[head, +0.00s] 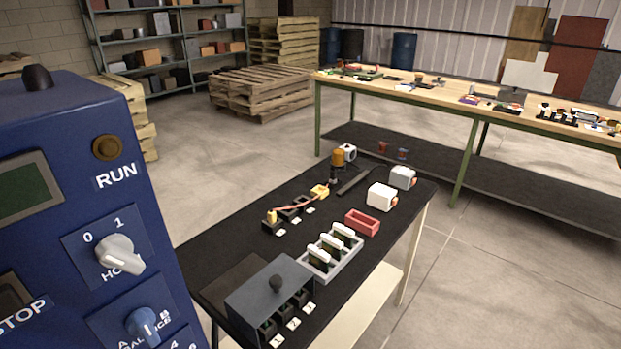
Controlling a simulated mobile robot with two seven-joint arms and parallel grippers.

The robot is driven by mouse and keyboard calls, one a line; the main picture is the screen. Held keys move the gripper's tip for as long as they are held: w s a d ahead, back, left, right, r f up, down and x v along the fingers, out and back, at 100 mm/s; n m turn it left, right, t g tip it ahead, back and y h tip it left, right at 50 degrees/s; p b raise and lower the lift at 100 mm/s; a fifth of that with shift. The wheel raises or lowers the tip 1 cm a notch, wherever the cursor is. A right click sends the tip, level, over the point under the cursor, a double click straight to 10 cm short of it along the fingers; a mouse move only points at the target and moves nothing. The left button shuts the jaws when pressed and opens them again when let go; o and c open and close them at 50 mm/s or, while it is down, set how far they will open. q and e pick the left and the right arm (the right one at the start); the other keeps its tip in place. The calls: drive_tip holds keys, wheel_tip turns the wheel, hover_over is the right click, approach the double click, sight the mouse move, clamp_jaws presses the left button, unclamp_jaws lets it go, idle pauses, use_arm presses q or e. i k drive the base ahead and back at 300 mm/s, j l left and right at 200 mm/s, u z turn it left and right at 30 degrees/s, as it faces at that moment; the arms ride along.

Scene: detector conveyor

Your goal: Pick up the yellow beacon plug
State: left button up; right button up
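Two small yellow pieces stand on the black-topped table (215,245). One yellow piece (320,191) is at the far end of a row of dark sockets (290,206). The other yellow piece (271,216) is upright at the row's near left end. A thin reddish cable (297,208) runs between them. I cannot tell which is the beacon plug, or how deep either one sits. An orange beacon (338,158) stands just behind the row on a dark stem. Neither of my grippers is in view.
A blue control panel (85,200) with knobs fills the left foreground. The table also holds a grey box (268,290) with a knob, a grey tray (343,262) of white-topped modules, a red bin (362,222) and white blocks (381,196). A long workbench (440,92) stands behind.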

sight(272, 215)
drive_tip(key=i+l+z, duration=0.1)
drive_tip(key=i+z, duration=0.4)
drive_tip(key=i, duration=1.95)
drive_tip(key=i+u, duration=0.2)
drive_tip(key=u, duration=0.25)
drive_tip(key=i+u, duration=0.2)
drive_tip(key=u, duration=0.7)
drive_tip(key=l+u, duration=0.1)
drive_tip(key=u, duration=0.3)
drive_tip(key=i+u, duration=0.1)
drive_tip(key=u, duration=0.35)
drive_tip(key=l+u, duration=0.1)
drive_tip(key=u, duration=0.8)
drive_tip(key=l+u, duration=0.1)
drive_tip(key=u, duration=0.75)
drive_tip(key=k+l, duration=0.05)
